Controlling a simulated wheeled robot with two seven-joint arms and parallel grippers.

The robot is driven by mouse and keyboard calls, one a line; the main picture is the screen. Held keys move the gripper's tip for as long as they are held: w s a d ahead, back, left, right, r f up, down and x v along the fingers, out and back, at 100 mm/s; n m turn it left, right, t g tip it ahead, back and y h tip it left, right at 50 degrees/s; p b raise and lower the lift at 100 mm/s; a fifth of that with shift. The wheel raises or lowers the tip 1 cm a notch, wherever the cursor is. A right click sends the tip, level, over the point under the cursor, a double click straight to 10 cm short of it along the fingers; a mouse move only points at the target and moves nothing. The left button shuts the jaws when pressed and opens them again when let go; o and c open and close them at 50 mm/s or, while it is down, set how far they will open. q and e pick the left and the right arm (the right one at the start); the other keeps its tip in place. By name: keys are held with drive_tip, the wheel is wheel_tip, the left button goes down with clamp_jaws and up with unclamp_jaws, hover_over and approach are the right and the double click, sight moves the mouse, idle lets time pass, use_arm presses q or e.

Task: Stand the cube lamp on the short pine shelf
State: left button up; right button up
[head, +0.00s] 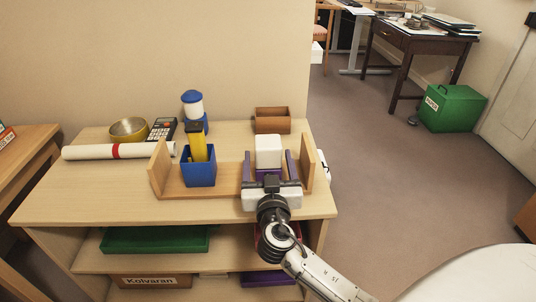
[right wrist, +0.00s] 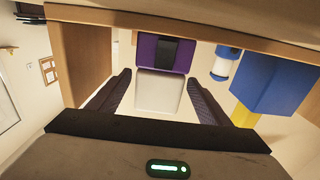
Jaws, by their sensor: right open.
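The cube lamp, a white cube (head: 268,145) on a purple base, stands upright on the right part of the short pine shelf (head: 225,191). The shelf is a low board with upright ends on top of the cabinet. My right gripper (head: 268,158) is open, with one finger on each side of the lamp. The right wrist view is upside down: the lamp's white cube (right wrist: 158,92) and purple base show between the spread fingers (right wrist: 160,78), with gaps on both sides. The base's contact with the board is partly hidden in the head view. My left gripper is not in view.
A blue pot (head: 198,174) with a yellow item stands on the shelf, left of the lamp. Behind are a brown box (head: 272,121), a blue-and-white jar (head: 193,105), a calculator and a brass bowl (head: 128,129). A paper roll (head: 115,151) lies at left.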

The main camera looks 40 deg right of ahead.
drive_tip(key=v, duration=0.8)
drive_tip(key=shift+s+a, duration=0.15)
drive_tip(key=shift+s, duration=0.05)
drive_tip(key=shift+s+a, duration=0.3)
drive_tip(key=shift+s, duration=0.2)
